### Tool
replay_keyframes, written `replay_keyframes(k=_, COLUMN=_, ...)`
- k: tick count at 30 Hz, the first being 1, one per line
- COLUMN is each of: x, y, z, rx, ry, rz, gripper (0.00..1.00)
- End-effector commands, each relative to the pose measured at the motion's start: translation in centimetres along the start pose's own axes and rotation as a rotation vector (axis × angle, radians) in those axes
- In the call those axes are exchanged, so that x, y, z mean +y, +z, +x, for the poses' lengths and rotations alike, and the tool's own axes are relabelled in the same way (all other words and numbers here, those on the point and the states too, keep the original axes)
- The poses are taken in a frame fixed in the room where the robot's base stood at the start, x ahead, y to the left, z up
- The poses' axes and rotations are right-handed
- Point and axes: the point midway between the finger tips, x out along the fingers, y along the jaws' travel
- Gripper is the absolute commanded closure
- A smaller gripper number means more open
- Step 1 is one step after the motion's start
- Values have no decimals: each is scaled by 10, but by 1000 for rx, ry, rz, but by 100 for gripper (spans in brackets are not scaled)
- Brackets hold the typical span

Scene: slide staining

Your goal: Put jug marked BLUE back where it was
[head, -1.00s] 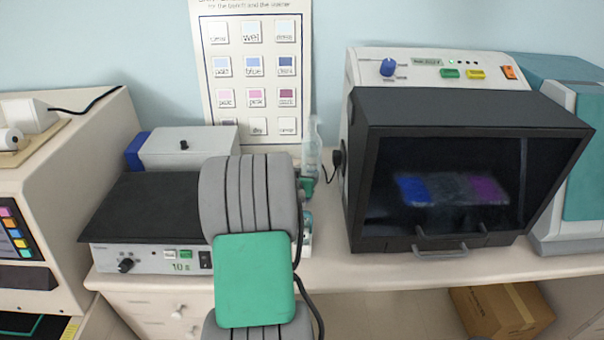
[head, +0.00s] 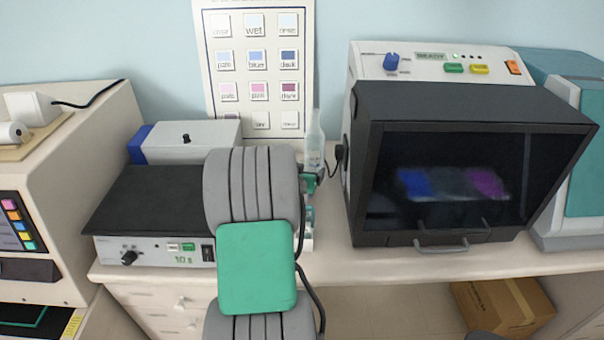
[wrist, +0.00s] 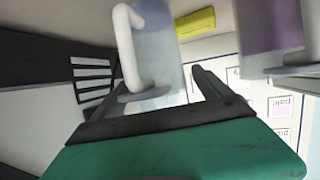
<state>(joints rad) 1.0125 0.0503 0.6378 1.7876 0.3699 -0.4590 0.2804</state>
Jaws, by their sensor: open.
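In the wrist view, a see-through jug with pale blue contents (wrist: 160,45) and a white handle stands just beyond my gripper (wrist: 165,100). No marking on it can be read, so I cannot tell if it is the one marked BLUE. My gripper is open, with one dark finger reaching up close to the jug's right side. I cannot tell whether it touches. A second vessel with purple contents (wrist: 268,28) is at the upper right. In the head view my arm hides most of the gripper and any jugs behind it.
A black-topped hotplate (head: 140,215) and a grey box (head: 190,145) stand left of my arm. A clear bottle (head: 315,145) stands behind it. A dark-windowed cabinet (head: 375,235) fills the right. Bare bench (head: 330,255) shows between arm and cabinet.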

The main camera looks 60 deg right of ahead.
Motion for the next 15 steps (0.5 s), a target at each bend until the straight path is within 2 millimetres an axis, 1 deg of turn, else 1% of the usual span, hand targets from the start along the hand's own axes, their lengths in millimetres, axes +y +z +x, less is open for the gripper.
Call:
replay_keyframes(k=2, x=-1, y=-1, z=-8, rx=2, ry=-2, rz=0, gripper=12)
replay_keyframes(k=5, x=-1, y=-1, z=-28, rx=4, ry=-2, rz=-1, gripper=12)
replay_keyframes(k=12, x=-1, y=0, z=-88, rx=4, ry=-3, rz=-1, gripper=12)
replay_keyframes(k=15, x=-1, y=-2, z=-106, rx=4, ry=-3, rz=0, gripper=12)
